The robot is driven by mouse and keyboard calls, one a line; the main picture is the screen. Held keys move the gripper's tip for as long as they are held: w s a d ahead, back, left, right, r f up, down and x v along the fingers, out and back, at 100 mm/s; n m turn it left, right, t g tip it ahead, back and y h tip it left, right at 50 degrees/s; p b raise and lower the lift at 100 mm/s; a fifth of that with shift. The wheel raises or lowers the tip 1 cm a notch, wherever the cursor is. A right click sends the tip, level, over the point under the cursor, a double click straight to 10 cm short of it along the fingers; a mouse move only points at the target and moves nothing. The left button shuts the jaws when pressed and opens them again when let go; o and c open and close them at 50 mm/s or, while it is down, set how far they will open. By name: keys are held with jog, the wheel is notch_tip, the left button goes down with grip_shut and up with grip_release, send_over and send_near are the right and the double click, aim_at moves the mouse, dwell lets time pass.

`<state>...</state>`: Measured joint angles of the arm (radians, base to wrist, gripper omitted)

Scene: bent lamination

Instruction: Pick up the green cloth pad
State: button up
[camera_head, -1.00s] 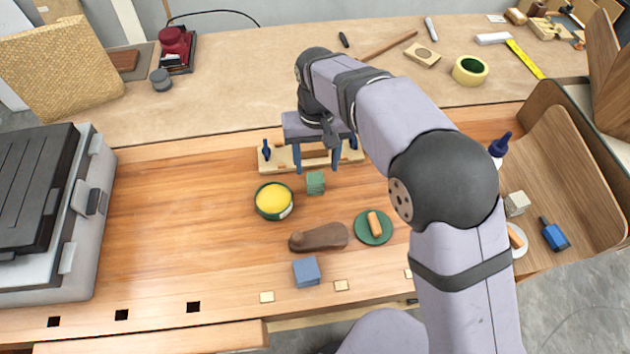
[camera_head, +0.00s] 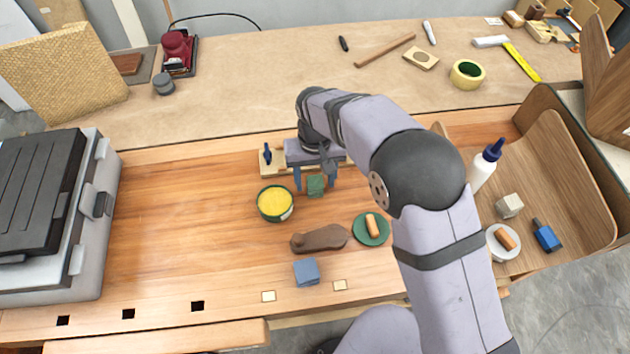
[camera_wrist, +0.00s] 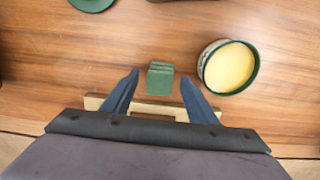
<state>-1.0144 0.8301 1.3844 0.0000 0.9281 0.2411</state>
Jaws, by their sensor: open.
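The green cloth pad (camera_head: 315,186) is a small folded stack on the wooden workbench, right of the yellow-filled tin. In the wrist view the pad (camera_wrist: 160,76) lies just ahead of the fingertips, roughly centred between them. My gripper (camera_head: 315,184) is open, its blue fingers pointing down toward the pad. In the wrist view my gripper (camera_wrist: 160,80) has a wide empty gap between its fingers. I cannot tell its exact height above the bench.
The yellow tin (camera_head: 275,201) stands close left of the pad. A brown wooden piece (camera_head: 320,238), a green dish (camera_head: 366,231) and a blue block (camera_head: 306,271) lie in front.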

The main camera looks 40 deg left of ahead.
aim_at(315, 182)
jog(key=shift+f, duration=0.8)
jog(key=c, duration=1.1)
notch_tip(315, 182, up, 10)
jog(key=b, duration=0.3)
